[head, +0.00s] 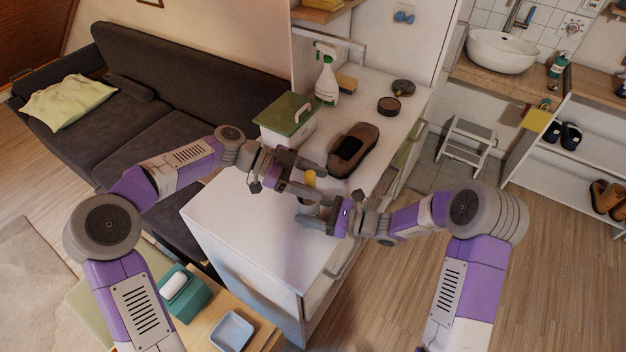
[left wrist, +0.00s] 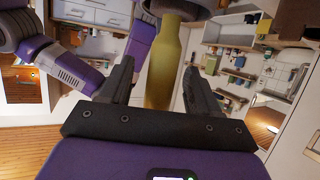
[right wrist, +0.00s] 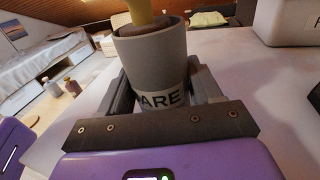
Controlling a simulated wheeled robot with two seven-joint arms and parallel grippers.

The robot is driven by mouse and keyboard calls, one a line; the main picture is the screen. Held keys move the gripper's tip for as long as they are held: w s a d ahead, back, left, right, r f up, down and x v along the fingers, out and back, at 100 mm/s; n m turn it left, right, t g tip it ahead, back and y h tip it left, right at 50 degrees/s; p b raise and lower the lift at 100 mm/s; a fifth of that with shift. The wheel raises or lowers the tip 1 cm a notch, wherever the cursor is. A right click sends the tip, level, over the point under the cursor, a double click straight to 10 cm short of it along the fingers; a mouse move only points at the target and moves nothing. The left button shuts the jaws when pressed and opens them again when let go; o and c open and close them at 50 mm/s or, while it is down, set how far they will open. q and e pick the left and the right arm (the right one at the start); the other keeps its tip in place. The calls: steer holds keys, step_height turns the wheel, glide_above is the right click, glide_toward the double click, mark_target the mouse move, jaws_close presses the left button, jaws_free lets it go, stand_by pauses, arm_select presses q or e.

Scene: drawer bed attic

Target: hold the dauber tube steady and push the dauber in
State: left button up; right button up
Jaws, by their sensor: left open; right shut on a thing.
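The dauber tube (right wrist: 150,65) is a grey cup with a pale band reading "ARE" in the right wrist view. It stands upright. My right gripper (head: 313,214) is shut on its sides, low on the white counter. The dauber has a yellow handle (head: 311,178); its brown lower part (right wrist: 155,27) sits in the tube's mouth, and how deep it reaches is hidden. In the left wrist view the handle (left wrist: 162,65) stands between the spread fingers of my left gripper (left wrist: 160,85), which is open, with gaps on both sides.
A brown shoe (head: 353,150) lies on the white counter (head: 235,205) just behind the grippers. A green-lidded box (head: 286,122), a spray bottle (head: 326,75), a brush and dark round tins (head: 388,106) stand farther back. The counter's front left is clear.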

arm_select(q)
steer(key=v, duration=1.2)
steer(key=shift+d, duration=0.1)
arm_select(e)
steer(key=o, duration=1.2)
steer(key=shift+d, duration=0.1)
